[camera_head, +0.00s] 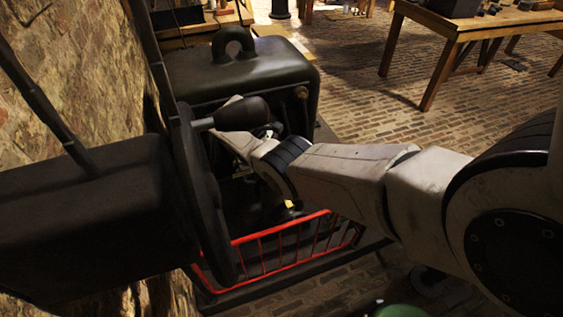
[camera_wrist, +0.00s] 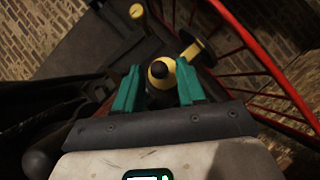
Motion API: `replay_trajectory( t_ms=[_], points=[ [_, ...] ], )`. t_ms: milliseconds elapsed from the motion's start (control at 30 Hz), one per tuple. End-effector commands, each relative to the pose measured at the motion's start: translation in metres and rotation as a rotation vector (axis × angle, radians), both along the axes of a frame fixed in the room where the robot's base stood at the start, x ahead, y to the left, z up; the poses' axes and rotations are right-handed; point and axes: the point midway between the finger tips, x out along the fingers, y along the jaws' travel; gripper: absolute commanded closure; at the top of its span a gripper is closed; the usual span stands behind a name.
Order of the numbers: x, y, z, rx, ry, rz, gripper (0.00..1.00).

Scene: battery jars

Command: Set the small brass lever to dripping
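A small brass lever with a dark tip (camera_wrist: 160,72) shows in the wrist view, between the fingers of my gripper (camera_wrist: 159,66). My teal fingers stand apart on its left and right, with narrow gaps showing; I cannot tell whether either touches it. Its setting cannot be read. In the head view my arm reaches to the front of a dark machine (camera_head: 240,68), and my fingertips and the lever are hidden there behind my wrist and a black handwheel (camera_head: 205,190).
A red railing (camera_head: 290,246) runs in front of the machine, close to my gripper; it also shows in the wrist view (camera_wrist: 250,45). Another brass piece (camera_wrist: 195,48) lies right of the lever. A wooden table (camera_head: 470,30) stands far right, with open brick floor before it.

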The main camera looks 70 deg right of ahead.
Motion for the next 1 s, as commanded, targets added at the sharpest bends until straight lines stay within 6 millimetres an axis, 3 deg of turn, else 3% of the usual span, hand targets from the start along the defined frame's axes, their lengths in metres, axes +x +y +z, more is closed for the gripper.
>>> replay_trajectory(
  t_ms=[400, 600, 1000],
  points=[
    [0.044, 0.004, 0.06, -0.001, -0.003, 0.003, 0.6],
    [0.05, 0.005, 0.07, -0.001, -0.001, 0.001, 0.6],
    [0.051, 0.005, 0.07, 0.0, -0.001, 0.001, 0.6]
  ],
)
